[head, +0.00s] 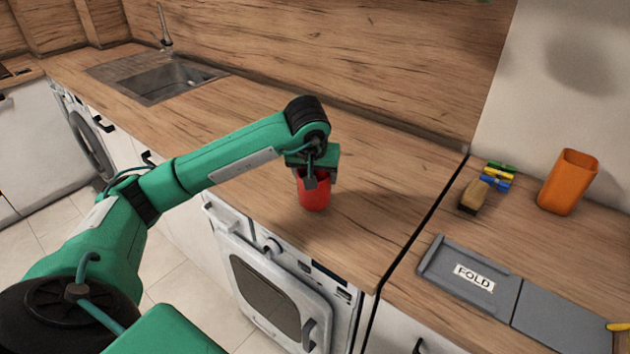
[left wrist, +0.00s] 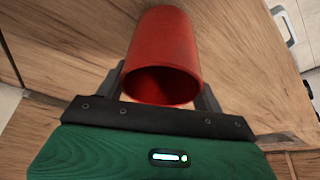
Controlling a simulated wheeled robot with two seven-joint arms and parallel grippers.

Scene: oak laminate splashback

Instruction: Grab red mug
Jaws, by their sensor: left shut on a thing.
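The red mug (head: 313,192) is on or just above the wooden counter in the head view, near the front edge above the oven. It also shows in the left wrist view (left wrist: 163,45), with its open rim toward the camera. My left gripper (head: 314,174) comes down over the mug from above. In the left wrist view its fingers (left wrist: 163,90) lie on both sides of the mug, shut on it. I cannot tell whether the mug's base touches the counter. My right gripper is not in view.
A sink (head: 160,78) is set in the counter at the back left. On the right counter stand an orange cup (head: 568,182), a brush (head: 474,194), coloured pegs (head: 497,176) and a grey folding board (head: 470,275) marked FOLD. The counter around the mug is clear.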

